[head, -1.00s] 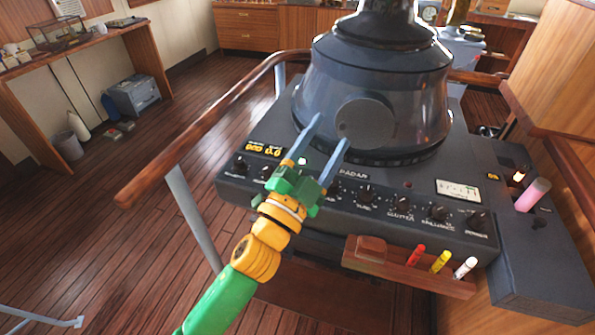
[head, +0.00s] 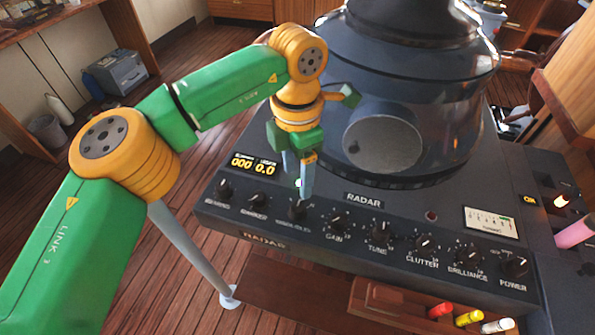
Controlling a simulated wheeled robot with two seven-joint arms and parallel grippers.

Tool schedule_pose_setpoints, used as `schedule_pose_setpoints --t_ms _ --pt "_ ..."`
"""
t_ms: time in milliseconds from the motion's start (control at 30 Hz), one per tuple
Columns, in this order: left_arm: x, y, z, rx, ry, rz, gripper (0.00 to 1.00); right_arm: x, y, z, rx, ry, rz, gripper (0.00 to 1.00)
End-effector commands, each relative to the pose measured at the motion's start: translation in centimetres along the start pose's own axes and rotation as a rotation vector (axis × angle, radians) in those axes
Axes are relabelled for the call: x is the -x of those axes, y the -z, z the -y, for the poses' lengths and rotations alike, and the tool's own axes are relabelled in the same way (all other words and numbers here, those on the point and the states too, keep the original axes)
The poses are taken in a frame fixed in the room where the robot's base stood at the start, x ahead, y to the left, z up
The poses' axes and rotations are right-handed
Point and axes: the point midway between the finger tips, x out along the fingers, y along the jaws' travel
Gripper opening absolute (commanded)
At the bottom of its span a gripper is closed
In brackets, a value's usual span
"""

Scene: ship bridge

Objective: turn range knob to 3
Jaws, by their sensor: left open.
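The radar console has a row of black knobs along its sloped front panel. The labels of the three leftmost are too blurred to read, so I cannot tell which is the range knob: the first knob (head: 224,187), the second knob (head: 257,199) and the third knob (head: 297,211). My left gripper (head: 301,184) is open and points down, its blue-grey fingers just above or at the third knob. I cannot tell if they touch it. The fingers partly overlap each other in view. My right gripper is not in view.
Gain (head: 336,224), tune (head: 380,234), clutter (head: 425,245), brilliance (head: 469,257) and power (head: 513,267) knobs continue to the right. An orange display (head: 252,164) sits at the panel's upper left. The large radar hood (head: 412,90) rises behind. A wooden pen holder (head: 385,303) is below the front.

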Motion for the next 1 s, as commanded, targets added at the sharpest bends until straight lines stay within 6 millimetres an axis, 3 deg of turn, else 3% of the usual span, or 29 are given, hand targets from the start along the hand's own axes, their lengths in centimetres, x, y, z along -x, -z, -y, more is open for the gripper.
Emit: schedule_pose_setpoints --t_ms 333,633,867,900,1000 --pt "-5.8 0.1 0.1 -0.002 0.005 -0.003 0.67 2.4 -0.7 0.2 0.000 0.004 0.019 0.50" --pt "-6.8 0.0 0.1 -0.003 0.004 0.000 0.67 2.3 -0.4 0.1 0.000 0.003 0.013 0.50" --pt "-6.7 0.0 0.2 -0.003 0.004 0.000 0.04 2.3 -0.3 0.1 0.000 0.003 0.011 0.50" --pt "-6.7 0.0 0.2 -0.003 0.005 0.001 0.00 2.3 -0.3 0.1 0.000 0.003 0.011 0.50" --pt "-6.7 0.0 0.2 -0.003 0.005 0.001 0.00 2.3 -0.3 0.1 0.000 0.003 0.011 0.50"
